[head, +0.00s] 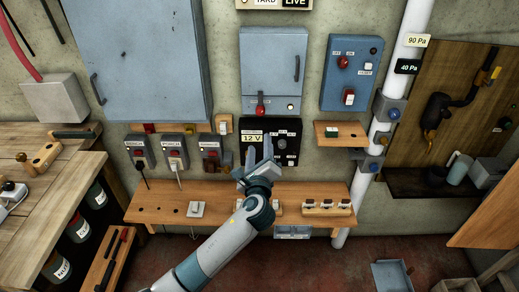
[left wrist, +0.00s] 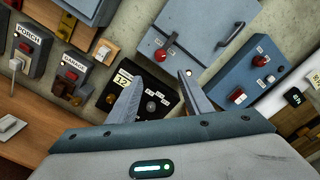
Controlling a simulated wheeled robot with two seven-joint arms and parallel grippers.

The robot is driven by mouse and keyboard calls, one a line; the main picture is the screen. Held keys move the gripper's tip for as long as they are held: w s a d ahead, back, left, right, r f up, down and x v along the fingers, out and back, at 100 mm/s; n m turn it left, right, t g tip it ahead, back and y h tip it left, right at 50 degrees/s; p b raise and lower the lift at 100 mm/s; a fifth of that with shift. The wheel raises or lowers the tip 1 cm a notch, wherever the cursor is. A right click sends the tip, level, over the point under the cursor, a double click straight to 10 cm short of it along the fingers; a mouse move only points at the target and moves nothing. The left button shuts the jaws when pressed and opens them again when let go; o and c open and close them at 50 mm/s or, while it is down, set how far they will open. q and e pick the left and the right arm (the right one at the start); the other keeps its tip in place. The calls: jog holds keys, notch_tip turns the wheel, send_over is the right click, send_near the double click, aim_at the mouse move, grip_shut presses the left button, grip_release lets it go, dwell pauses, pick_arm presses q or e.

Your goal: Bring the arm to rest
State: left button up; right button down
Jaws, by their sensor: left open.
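My left arm (head: 215,245) reaches up from the bottom of the head view. My left gripper (head: 260,160) is open and empty, in front of the black 12 V panel (head: 285,157) on the wall. In the left wrist view its two fingers (left wrist: 158,92) stand apart with nothing between them. The 12 V panel (left wrist: 160,108) shows behind and between them. I cannot tell how far the fingertips are from the panel. My right gripper is not in view.
A narrow wooden shelf (head: 160,197) with plugs and a switch block (head: 327,207) runs below the gripper. A blue cabinet (head: 272,65) hangs above. A white pipe (head: 359,195) stands to the right. A workbench (head: 70,185) is at left. Open floor (head: 340,270) lies at lower right.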

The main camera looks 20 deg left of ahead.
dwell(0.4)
pick_arm(q)
notch_tip(320, 180, down, 15)
jog(key=s+n+g+h, duration=0.1)
jog(key=n+g, duration=0.1)
jog(key=g, duration=0.1)
jog(key=s+a+f+n+g+h+b, duration=0.1)
jog(key=s+f+n+g, duration=0.1)
jog(key=s+f, duration=0.65)
jog(key=s+a+f+n+g+h, duration=0.1)
jog(key=s+f+n+g, duration=0.15)
jog(key=f, duration=1.05)
jog(key=s+a+f+n+g+h+b, duration=0.1)
jog(key=s+f+n+g, duration=0.1)
jog(key=s+f, duration=0.7)
jog(key=s+a+f+n+g, duration=0.1)
jog(key=s+f+n+g, duration=0.4)
jog(key=s+f, duration=1.3)
jog(key=s+f+n+g, duration=0.1)
jog(key=s+f+n, duration=0.2)
jog(key=s, duration=1)
jog(key=s+a+f+n+g+h+b, duration=0.1)
jog(key=s+f+n, duration=0.2)
jog(key=s, duration=1)
jog(key=shift+f+n, duration=0.4)
jog(key=shift+n, duration=0.55)
